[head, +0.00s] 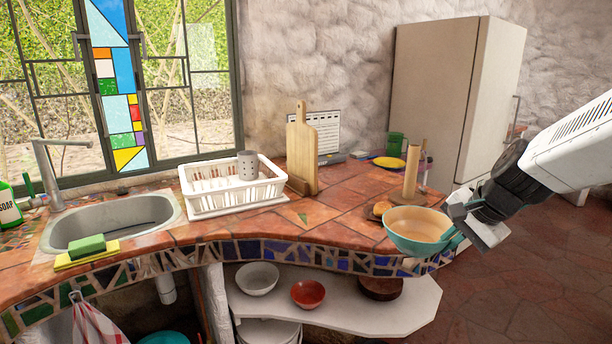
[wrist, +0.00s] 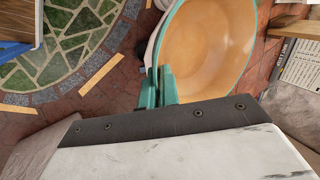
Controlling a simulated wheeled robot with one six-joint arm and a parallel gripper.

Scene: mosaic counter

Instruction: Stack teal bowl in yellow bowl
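The teal bowl (head: 409,245), teal outside with a tan-orange inside, is held by its rim, tilted, at the counter's right front edge in the head view. It also fills the upper middle of the wrist view (wrist: 212,45). My gripper (head: 455,236) comes in from the right, and its teal fingers (wrist: 158,88) pinch the rim in the wrist view. No yellow bowl shows clearly. A flat yellow dish (head: 388,162), more like a plate, lies at the back right of the counter.
A wooden paper-towel post (head: 411,172) and a small brown bun-like item (head: 382,208) stand close behind the bowl. A green mug (head: 395,144), cutting board (head: 302,150) and white dish rack (head: 235,196) stand farther back. A shelf below holds a white bowl (head: 257,279) and red bowl (head: 308,294).

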